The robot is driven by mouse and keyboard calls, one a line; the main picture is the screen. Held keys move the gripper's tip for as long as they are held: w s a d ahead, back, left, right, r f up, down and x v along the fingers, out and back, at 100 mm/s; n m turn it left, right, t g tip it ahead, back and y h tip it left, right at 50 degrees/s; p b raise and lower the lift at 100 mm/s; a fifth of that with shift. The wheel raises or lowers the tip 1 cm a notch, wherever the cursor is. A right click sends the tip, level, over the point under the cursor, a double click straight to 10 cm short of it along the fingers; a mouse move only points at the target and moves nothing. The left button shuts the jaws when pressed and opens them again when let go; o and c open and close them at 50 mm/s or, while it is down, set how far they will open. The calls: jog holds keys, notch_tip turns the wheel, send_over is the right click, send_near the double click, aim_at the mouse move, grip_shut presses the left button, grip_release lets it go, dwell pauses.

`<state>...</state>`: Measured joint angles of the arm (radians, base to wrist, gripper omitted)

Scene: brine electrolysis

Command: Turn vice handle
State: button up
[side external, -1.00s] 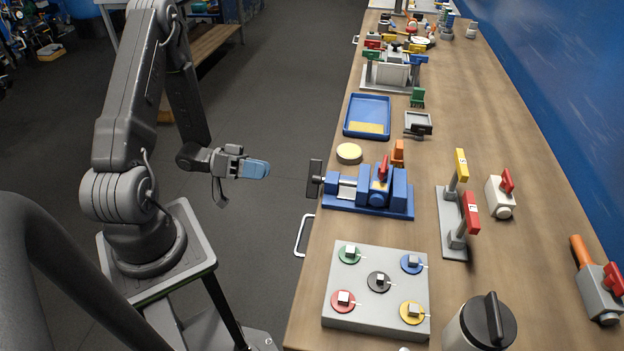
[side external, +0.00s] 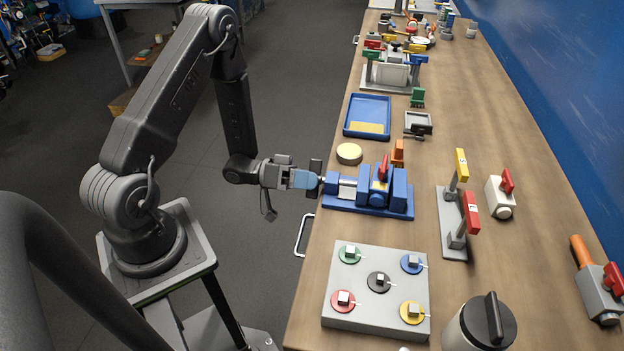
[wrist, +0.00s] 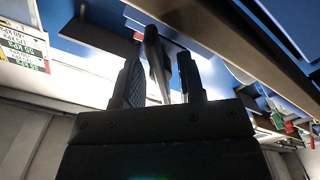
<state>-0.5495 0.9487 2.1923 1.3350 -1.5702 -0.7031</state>
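The blue vice (side external: 372,194) stands at the bench's near edge, with a red lever (side external: 383,168) on top. Its dark handle (side external: 316,165) juts out past the edge on the left; its upper and lower ends show above and below my fingertips. My gripper (side external: 312,180), with light blue fingers, is level with the handle's middle, which it hides. In the wrist view the two fingers of my gripper (wrist: 162,75) stand apart, with a narrow grey part between them. A gap shows beside the right finger; I cannot tell whether either finger touches the handle.
A grey box with coloured knobs (side external: 345,317) lies in front.

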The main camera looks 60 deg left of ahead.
jog(key=shift+w+d, duration=0.25)
jog(key=shift+c, duration=0.4)
grip_shut()
jog(key=shift+r+n, duration=0.1)
jog(key=shift+n, duration=3.1)
